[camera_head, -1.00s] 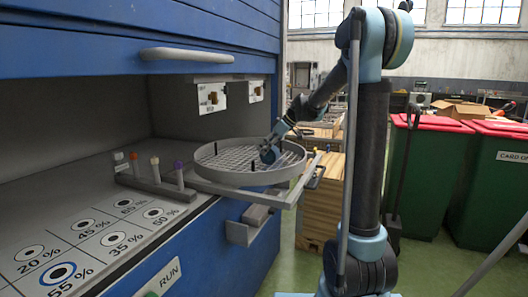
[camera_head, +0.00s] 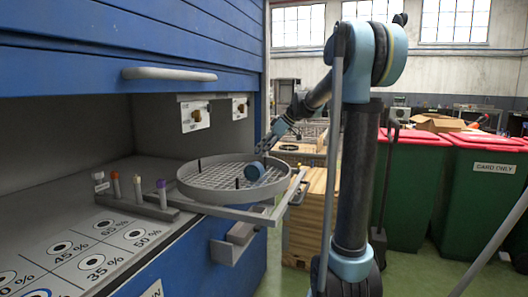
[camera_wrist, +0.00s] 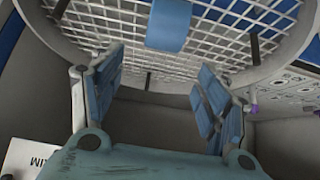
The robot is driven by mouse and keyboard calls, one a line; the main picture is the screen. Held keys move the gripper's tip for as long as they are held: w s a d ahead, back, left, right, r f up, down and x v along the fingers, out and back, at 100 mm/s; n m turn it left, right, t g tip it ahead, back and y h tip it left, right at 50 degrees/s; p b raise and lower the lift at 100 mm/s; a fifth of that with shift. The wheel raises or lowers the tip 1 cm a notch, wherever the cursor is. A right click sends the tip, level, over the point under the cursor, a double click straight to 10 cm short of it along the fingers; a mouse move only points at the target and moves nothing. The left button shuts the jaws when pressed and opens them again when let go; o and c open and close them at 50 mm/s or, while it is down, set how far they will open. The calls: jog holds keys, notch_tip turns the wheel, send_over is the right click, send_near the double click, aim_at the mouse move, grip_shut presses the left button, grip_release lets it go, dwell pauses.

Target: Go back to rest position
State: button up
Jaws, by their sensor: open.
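My gripper (camera_head: 268,146) is at the right rim of a round grey mesh tray (camera_head: 203,196) on the rail in the head view. In the wrist view my gripper (camera_wrist: 155,98) shows its two blue-padded fingers spread apart, with nothing between them. A blue cylinder (camera_head: 255,171) lies on the mesh near the tray's right side, apart from the fingers. It also shows at the top of the wrist view (camera_wrist: 168,24). My arm stands upright in the middle right of the head view.
Colour-capped tubes stand in a rack (camera_head: 132,203) left of the tray. The blue cabinet with its handle (camera_head: 169,74) overhangs the bench. A wooden crate (camera_head: 305,215) and green bins (camera_head: 413,190) with red lids stand to the right. Dark pegs rise from the tray.

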jog(key=shift+s, duration=0.1)
jog(key=s+d+f+m+h, duration=0.2)
jog(key=s+d+f+m, duration=0.2)
jog(key=s, duration=0.9)
jog(key=s+d+f+m+h, duration=0.3)
jog(key=s+d+f+m, duration=0.2)
jog(key=s+d+f, duration=0.3)
jog(key=s+d+f+m+h, duration=0.2)
jog(key=s+d+f+m, duration=0.3)
jog(key=s+f, duration=0.7)
jog(key=s+d, duration=0.1)
jog(key=s, duration=0.5)
jog(key=shift+s+f+h, duration=0.3)
jog(key=shift+f, duration=0.05)
